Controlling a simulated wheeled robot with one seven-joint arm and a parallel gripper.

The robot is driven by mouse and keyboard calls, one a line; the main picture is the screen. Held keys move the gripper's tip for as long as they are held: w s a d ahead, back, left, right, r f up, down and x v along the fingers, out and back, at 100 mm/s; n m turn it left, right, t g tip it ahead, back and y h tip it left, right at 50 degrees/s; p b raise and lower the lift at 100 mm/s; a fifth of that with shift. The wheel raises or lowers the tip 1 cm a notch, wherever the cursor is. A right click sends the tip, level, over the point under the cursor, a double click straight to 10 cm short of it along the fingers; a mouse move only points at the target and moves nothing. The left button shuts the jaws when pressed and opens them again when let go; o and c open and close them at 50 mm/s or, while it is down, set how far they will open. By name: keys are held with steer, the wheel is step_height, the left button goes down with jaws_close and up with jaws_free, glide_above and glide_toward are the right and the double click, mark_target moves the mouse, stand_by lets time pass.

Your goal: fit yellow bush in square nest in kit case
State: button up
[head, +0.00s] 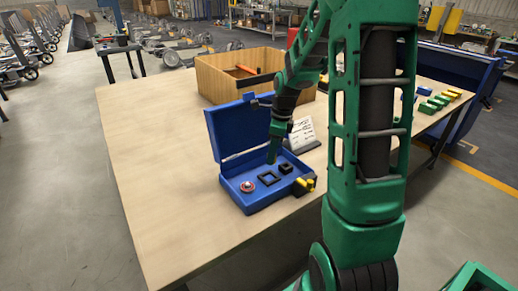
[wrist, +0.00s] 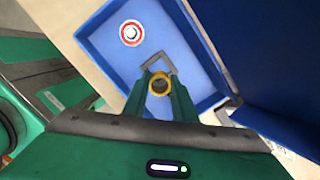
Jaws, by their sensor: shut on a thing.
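The open blue kit case (head: 234,193) stands on the table with its lid raised at the back; its tray also shows in the wrist view (wrist: 192,48). A larger dark square nest (head: 268,177) and a smaller one (head: 286,168) are on its floor. My gripper (head: 272,158) points down over the case. In the wrist view, its green fingers (wrist: 160,86) are shut on the round yellow bush (wrist: 160,77). A grey square nest (wrist: 155,60) shows just beyond the fingertips, partly hidden by them. The height of the bush above the floor is hard to tell.
A red and white round piece (head: 248,186) lies in the case's left part. A black and yellow item (head: 303,185) is at its right front corner. A small sign (head: 302,134) and a wooden box (head: 222,78) stand behind. The table's left side is clear.

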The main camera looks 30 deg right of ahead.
steer(key=shift+w+f, duration=0.1)
steer(key=shift+w+a+f, duration=0.1)
steer(key=shift+f, duration=0.85)
steer(key=shift+a+f, duration=0.1)
steer(key=shift+f, duration=1.85)
steer(key=shift+f, duration=0.8)
steer(key=shift+a+f, duration=0.1)
steer(key=shift+f, duration=0.05)
